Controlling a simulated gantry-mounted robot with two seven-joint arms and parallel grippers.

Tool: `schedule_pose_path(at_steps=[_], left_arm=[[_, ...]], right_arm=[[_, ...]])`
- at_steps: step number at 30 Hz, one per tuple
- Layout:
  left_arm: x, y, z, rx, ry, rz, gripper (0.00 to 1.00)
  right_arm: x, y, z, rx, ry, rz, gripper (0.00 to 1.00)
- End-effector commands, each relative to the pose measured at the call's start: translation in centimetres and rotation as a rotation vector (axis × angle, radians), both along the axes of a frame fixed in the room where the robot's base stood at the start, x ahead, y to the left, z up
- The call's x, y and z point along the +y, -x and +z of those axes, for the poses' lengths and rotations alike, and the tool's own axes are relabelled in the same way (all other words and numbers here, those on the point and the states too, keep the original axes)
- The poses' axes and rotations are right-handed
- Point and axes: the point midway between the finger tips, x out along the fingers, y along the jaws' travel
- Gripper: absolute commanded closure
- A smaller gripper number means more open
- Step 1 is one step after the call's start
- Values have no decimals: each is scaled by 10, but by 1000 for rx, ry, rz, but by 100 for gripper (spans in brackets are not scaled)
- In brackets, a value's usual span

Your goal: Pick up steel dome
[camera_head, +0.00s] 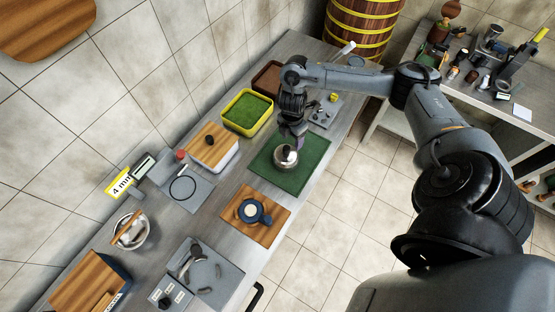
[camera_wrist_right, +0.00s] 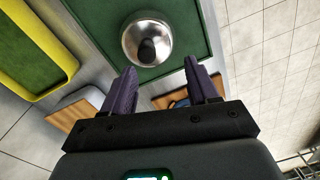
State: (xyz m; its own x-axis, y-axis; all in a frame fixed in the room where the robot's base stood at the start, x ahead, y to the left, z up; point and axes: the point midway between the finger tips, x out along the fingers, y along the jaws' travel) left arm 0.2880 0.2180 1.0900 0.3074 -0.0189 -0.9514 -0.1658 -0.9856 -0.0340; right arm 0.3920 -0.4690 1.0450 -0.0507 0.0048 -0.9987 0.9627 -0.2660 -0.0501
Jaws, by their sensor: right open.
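The steel dome (camera_head: 285,157) is a shiny rounded lid with a dark knob on top. It sits on the green mat (camera_head: 311,167) on the steel counter. In the right wrist view the dome (camera_wrist_right: 132,39) shows just beyond the fingertips, its dark knob towards the camera. My right gripper (camera_head: 293,131) is above the dome at its back side in the head view. In the wrist view its two purple fingers (camera_wrist_right: 161,80) are apart with nothing between them. My left gripper is not in view.
A yellow-rimmed green tray (camera_head: 225,126) and a wood-lidded box (camera_head: 232,158) stand left of the mat. A wooden board (camera_head: 238,216) with a blue-handled item lies in front. A wooden barrel (camera_head: 361,25) stands at the back.

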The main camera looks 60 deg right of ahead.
Motion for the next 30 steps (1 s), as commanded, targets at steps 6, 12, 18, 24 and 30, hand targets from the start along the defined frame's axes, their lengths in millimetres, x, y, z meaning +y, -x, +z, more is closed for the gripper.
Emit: schedule_pose_path(at_steps=[6,12,18,24,30], left_arm=[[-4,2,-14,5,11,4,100],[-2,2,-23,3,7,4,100],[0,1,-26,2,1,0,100],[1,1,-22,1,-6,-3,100],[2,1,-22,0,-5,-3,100]], right_arm=[[-3,-20,-4,-48,4,-3,41],[-2,-20,-30,-50,4,-3,41],[-3,-20,-42,-50,6,-3,41],[0,-20,-56,-48,4,-3,41],[2,-19,-83,-48,5,-3,41]])
